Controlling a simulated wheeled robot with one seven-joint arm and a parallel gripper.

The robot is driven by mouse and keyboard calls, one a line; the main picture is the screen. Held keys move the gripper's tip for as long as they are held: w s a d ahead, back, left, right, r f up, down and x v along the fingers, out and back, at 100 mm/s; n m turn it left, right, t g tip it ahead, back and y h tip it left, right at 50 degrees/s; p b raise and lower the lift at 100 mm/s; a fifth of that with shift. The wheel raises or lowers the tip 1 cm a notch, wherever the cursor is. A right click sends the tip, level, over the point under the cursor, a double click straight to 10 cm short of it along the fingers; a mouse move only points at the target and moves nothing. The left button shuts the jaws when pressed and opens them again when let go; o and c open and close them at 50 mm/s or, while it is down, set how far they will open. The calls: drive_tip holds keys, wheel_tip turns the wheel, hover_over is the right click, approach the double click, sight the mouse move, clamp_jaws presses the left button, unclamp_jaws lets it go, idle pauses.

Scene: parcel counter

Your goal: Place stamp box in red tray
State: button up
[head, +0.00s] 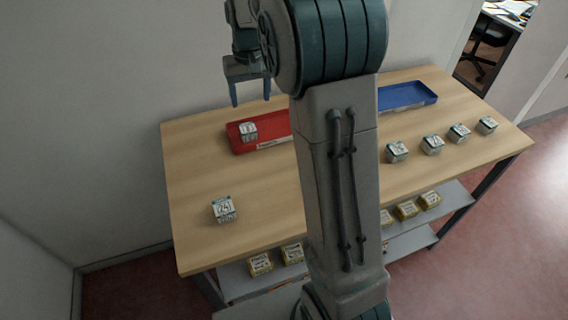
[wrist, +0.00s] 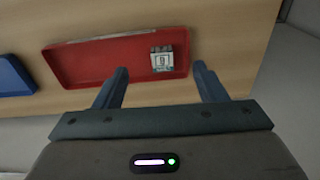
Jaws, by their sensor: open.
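The red tray (head: 275,137) lies on the wooden table at the left back, partly hidden by my arm in the head view. It also shows in the wrist view (wrist: 95,66). One stamp box (head: 248,131), a small white and grey cube, sits inside the tray near one end; the wrist view shows it too (wrist: 162,59). Another similar box (head: 224,209) stands on the table's front left, outside the tray. My gripper (head: 251,101) is open and empty above the back edge of the tray. In the wrist view its fingers (wrist: 161,82) are spread apart, with the box beyond them.
A blue tray (head: 407,96) lies at the back right. Several similar boxes (head: 432,145) stand in a row on the right of the table. Yellow boxes (head: 407,210) sit on the shelf below. Bare wood surrounds the front left box. A wall runs behind the table.

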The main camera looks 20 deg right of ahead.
drive_tip(key=s+t, duration=0.2)
drive_tip(key=s, duration=2.5)
drive_tip(key=shift+s+a+f, duration=0.15)
drive_tip(key=shift+s, duration=0.25)
drive_tip(key=shift+c, duration=0.4)
